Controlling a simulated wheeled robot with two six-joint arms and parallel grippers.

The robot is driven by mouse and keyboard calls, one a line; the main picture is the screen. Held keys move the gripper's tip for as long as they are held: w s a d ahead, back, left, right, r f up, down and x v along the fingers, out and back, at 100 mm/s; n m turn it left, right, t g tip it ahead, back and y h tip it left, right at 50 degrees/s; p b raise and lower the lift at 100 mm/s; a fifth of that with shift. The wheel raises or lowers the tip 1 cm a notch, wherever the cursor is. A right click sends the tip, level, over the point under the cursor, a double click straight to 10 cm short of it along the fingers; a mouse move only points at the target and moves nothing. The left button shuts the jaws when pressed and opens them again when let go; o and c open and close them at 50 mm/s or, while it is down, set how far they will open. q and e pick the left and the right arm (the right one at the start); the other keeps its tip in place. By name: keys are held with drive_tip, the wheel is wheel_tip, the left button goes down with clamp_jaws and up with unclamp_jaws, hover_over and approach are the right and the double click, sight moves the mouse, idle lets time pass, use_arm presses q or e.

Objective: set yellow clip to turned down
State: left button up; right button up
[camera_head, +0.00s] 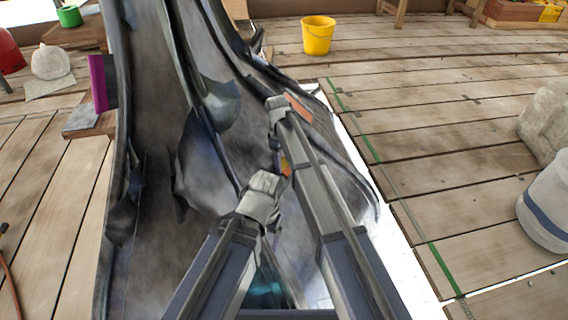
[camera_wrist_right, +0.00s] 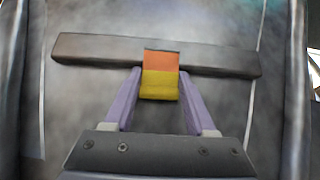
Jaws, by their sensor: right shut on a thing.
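The yellow clip (camera_wrist_right: 160,85) shows in the right wrist view, yellow in its lower part and orange above. It lies against a dark grey bar (camera_wrist_right: 215,60) that runs across a mottled grey surface. The purple fingers of my right gripper (camera_wrist_right: 160,76) are on both sides of the clip, shut on it. In the head view a small yellow and orange patch (camera_head: 285,164) shows beside my arm; my arm hides most of that spot. My left gripper cannot be made out in the head view.
The large dark, folded spire piece (camera_head: 160,130) fills the left and middle. An orange block (camera_head: 299,107) is near my arm's far end. A yellow bucket (camera_head: 318,35) stands behind on the planks. A pale container (camera_head: 548,205) stands at right; the planks between are mostly clear.

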sight(282, 161)
drive_tip(key=o, duration=1.4)
drive_tip(key=shift+c, duration=0.2)
drive_tip(key=r+p, duration=0.7)
drive_tip(key=p, duration=0.1)
drive_tip(key=shift+w+a+r, duration=0.2)
drive_tip(key=shift+a+r, duration=0.1)
drive_tip(key=shift+r, duration=0.1)
drive_tip(key=shift+f+b, duration=0.25)
drive_tip(key=shift+b, duration=0.05)
drive_tip(key=f+b, duration=0.7)
drive_tip(key=shift+s+d+f+b, duration=0.2)
drive_tip(key=shift+d+f+b, duration=0.1)
drive_tip(key=shift+f+b, duration=0.05)
drive_tip(key=shift+s+r, duration=0.1)
drive_tip(key=shift+r, duration=0.1)
